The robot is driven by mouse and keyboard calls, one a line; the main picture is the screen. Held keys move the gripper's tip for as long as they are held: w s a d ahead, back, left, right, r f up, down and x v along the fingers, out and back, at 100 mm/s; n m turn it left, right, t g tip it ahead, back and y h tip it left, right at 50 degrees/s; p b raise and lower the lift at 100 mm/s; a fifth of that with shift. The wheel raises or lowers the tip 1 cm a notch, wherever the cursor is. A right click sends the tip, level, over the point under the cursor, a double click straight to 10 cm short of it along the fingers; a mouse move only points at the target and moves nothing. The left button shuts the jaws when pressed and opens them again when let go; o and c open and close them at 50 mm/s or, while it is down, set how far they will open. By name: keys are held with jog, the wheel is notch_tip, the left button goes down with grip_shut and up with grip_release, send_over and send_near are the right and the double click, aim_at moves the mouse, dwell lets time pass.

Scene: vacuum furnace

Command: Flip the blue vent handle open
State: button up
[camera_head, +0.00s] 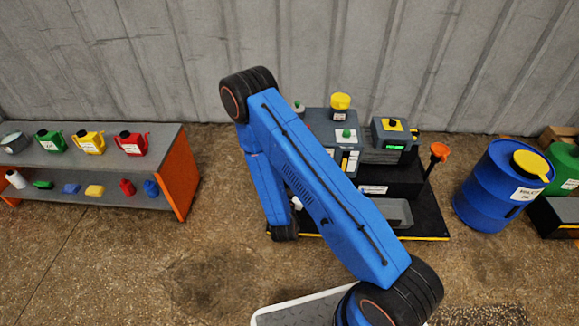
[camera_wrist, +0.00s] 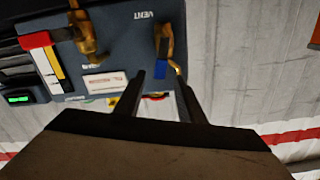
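The blue vent handle (camera_wrist: 160,69) is in the upper middle of the wrist view, on a brass valve (camera_wrist: 164,42) beside the upside-down VENT label on a dark grey panel (camera_wrist: 115,55). My gripper (camera_wrist: 160,80) is open, with its two dark fingers pointing at the panel. The handle's blue end shows between the fingertips or just beyond them; I cannot tell the depth gap or any contact. In the head view my arm covers the gripper and the vent handle; part of the furnace unit (camera_head: 375,157) shows behind it.
A second brass valve (camera_wrist: 86,42) with a red handle sits left of the vent valve. In the head view, an orange-topped post (camera_head: 439,152) and a blue drum (camera_head: 500,190) stand to the right. A shelf of cans (camera_head: 160,145) stands left, with bare floor in between.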

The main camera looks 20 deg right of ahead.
jog(key=shift+x, duration=3)
